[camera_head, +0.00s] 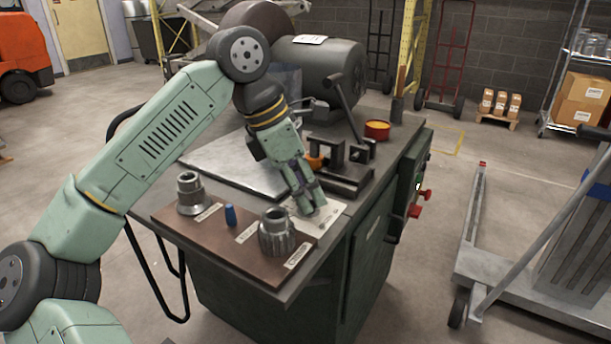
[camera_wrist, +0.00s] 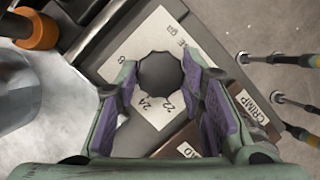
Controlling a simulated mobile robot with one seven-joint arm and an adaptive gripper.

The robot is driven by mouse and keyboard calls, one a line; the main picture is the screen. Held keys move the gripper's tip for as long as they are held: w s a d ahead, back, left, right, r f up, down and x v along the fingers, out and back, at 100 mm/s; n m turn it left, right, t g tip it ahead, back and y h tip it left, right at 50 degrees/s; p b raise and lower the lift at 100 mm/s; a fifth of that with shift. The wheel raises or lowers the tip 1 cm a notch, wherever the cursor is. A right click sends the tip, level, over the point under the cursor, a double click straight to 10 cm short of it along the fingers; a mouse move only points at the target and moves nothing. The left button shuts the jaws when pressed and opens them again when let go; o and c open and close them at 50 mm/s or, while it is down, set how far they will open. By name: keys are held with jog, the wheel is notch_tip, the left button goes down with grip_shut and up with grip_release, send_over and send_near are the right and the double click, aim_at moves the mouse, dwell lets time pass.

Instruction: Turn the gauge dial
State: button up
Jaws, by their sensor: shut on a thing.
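The gauge dial (camera_wrist: 160,77) is a dark knob with a scalloped rim, seen from above in the wrist view. It sits over a white scale plate (camera_wrist: 140,44) with printed numbers, including 20, 22 and 24. My gripper (camera_wrist: 163,80) has its purple-padded fingers on either side of the knob and is shut on it. In the head view my gripper (camera_head: 315,207) points down at the front right of the bench top. The white plate (camera_head: 327,214) shows around its fingertips there, while the knob is hidden behind them.
A brown board (camera_head: 240,252) at the bench's front edge holds two metal dies (camera_head: 276,232) (camera_head: 190,193) and a blue peg (camera_head: 230,215), close to my gripper. A dark clamp fixture (camera_head: 345,165) stands just behind. A CRIMP label (camera_wrist: 250,107) lies right of the dial.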

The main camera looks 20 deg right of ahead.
jog(key=shift+m+g+p, duration=0.3)
jog(key=shift+m+p, duration=0.25)
jog(key=shift+m, duration=0.35)
jog(key=o, duration=1.1)
jog(key=shift+w, duration=0.1)
jog(key=v, duration=1.2)
jog(key=shift+d, duration=0.15)
